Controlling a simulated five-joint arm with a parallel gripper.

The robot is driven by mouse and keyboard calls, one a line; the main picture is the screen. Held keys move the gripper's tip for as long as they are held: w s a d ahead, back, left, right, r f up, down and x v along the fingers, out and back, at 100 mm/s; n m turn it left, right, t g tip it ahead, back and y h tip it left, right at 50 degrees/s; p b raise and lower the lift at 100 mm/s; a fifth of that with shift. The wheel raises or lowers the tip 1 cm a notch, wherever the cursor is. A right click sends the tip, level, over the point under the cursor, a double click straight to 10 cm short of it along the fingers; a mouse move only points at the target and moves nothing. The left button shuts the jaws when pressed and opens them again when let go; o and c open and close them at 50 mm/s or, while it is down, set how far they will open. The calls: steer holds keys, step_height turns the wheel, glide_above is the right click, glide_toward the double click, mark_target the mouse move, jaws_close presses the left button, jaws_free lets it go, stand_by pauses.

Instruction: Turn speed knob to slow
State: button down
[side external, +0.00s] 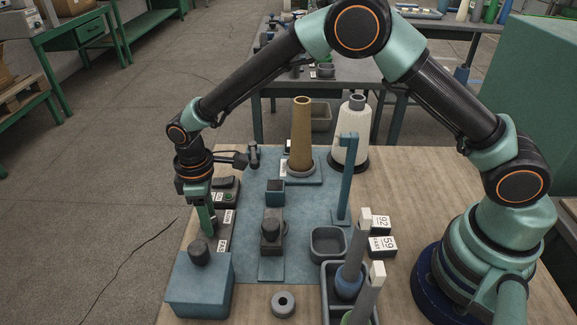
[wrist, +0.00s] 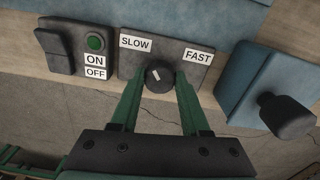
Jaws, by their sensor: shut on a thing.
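The speed knob (wrist: 160,76) is a dark round knob on a grey panel (wrist: 168,53) in the wrist view. Its white pointer mark sits on the upper left part of the knob, tilted towards the SLOW label (wrist: 135,42). The FAST label (wrist: 198,57) is to the upper right. My gripper (wrist: 160,80) has one green finger on each side of the knob and is shut on it. In the side external view my gripper (side external: 209,232) points down at the panel (side external: 225,230). The knob is hidden or too small to make out there.
A switch with a green button (wrist: 95,42) and ON and OFF labels is left of the panel. A blue box with a dark knob (side external: 198,252) stands close in front of it. A blue post (side external: 346,180) and brown cone (side external: 301,135) stand farther right.

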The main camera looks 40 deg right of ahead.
steer(key=shift+r+n, duration=0.15)
steer(key=shift+n, duration=0.55)
steer(key=shift+c, duration=1.9)
jaws_free()
step_height(320, 180, up, 12)
